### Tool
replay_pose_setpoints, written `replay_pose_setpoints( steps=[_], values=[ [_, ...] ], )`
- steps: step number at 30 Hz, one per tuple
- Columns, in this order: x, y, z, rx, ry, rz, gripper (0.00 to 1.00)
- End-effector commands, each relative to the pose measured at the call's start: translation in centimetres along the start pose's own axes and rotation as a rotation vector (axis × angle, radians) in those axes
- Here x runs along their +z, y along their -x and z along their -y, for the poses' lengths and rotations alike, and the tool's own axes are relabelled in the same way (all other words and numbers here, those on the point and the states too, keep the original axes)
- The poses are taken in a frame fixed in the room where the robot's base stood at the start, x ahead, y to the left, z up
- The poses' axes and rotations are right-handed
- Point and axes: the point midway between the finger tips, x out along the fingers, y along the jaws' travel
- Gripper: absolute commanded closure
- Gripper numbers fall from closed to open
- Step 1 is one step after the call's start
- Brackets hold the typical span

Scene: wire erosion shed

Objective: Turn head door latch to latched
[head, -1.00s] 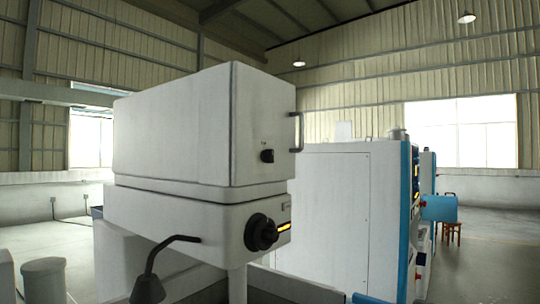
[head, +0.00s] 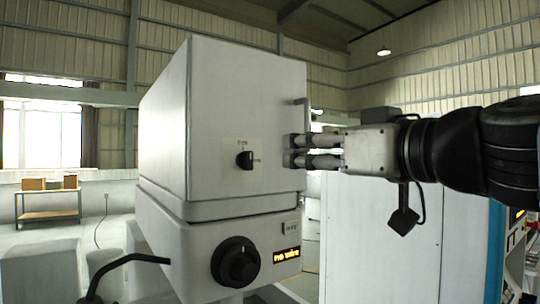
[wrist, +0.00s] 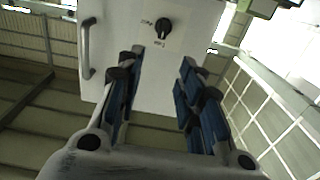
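The head door latch (head: 245,160) is a small black knob on the white door of the machine head (head: 218,110). Small labels sit above and beside it, too small to read. In the wrist view the latch (wrist: 163,28) shows ahead, beyond the fingertips. My gripper (head: 288,150) comes in from the right in the head view, its fingertips over the door's right edge, to the right of the latch. In the wrist view my gripper (wrist: 161,60) is open, with blue-padded fingers apart and nothing between them. It is not touching the latch.
A door handle (head: 300,117) stands out by my fingers; it also shows in the wrist view (wrist: 86,50). Below are a large black dial (head: 236,262), an amber display (head: 287,256) and a black lever (head: 130,262). A bench with boxes (head: 49,203) stands far left.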

Motion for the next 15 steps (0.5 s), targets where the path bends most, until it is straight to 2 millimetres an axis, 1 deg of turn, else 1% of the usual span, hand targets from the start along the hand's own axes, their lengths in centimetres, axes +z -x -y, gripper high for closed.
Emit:
replay_pose_setpoints(
  steps=[5, 15],
  values=[
    [0.1, -3.4, 0.2, -0.007, -0.004, 0.005, 0.66],
    [0.1, -10.9, 0.2, -0.005, -0.004, 0.006, 0.66]
  ],
)
